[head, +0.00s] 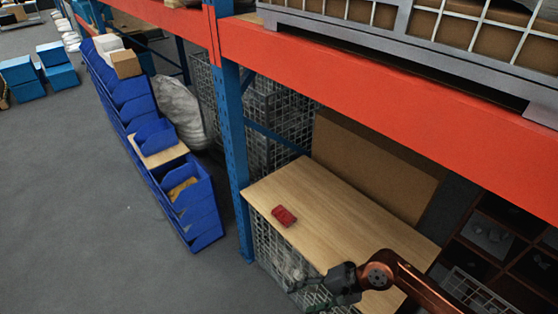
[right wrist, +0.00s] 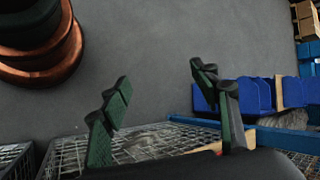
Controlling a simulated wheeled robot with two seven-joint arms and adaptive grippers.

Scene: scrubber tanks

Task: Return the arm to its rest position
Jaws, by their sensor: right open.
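My right gripper (head: 318,290) is at the bottom of the head view, at the front edge of the wooden board (head: 345,222). In the right wrist view its two dark green fingers (right wrist: 163,108) stand wide apart with nothing between them. My copper-coloured right arm (head: 420,287) comes in from the lower right. A small red object (head: 284,216) lies on the wooden board, apart from the gripper. My left gripper does not show in either view.
A blue rack post (head: 236,150) and an orange beam (head: 400,105) stand close above the board. Wire mesh cages (head: 275,255) sit below and behind it. Blue bins (head: 190,205) line the left side. The grey floor (head: 80,200) is open.

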